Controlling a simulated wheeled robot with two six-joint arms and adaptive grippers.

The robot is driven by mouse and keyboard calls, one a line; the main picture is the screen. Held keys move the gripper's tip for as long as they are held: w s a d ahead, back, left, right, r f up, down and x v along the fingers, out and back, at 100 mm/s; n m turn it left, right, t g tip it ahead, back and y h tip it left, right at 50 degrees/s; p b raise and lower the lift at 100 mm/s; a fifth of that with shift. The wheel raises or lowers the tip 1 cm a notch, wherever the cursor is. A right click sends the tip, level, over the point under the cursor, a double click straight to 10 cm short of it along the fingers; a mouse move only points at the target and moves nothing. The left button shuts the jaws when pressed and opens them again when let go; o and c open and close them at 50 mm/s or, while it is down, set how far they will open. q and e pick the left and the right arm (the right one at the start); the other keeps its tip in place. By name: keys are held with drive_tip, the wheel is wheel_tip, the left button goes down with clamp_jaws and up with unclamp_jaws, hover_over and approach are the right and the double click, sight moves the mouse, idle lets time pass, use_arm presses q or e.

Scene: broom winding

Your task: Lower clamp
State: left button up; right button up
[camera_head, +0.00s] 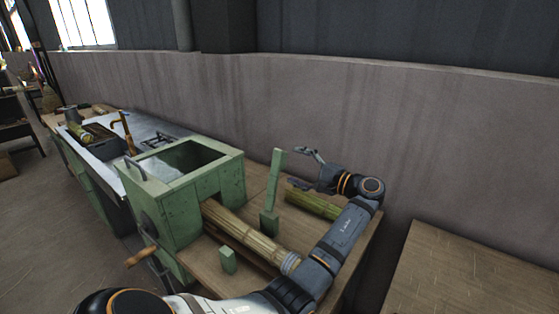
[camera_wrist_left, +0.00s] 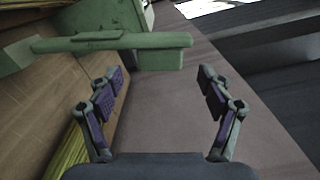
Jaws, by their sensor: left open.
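The clamp is a green lever (camera_head: 272,190) standing upright on the wooden bench, beside a straw bundle (camera_head: 245,232) that comes out of a green box machine. My left gripper (camera_head: 302,167) is open and empty, just right of the lever's upper part, apart from it. In the left wrist view the lever (camera_wrist_left: 110,42) runs across the picture, beyond the open fingertips (camera_wrist_left: 162,76). Nothing is between the fingers. My right gripper is not in view.
The green box machine (camera_head: 180,209) with a crank handle (camera_head: 141,257) stands left on the bench (camera_head: 207,258). A short green post (camera_head: 228,262) stands before the bundle. Another greenish bundle (camera_head: 314,204) lies below my gripper. A grey wall (camera_head: 440,145) runs behind.

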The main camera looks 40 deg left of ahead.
sight(284, 162)
use_arm(q)
drive_tip(key=a, duration=0.6)
drive_tip(key=shift+s+a+p, duration=0.35)
drive_tip(key=shift+s+p, duration=0.05)
drive_tip(key=c, duration=1.6)
clamp_jaws()
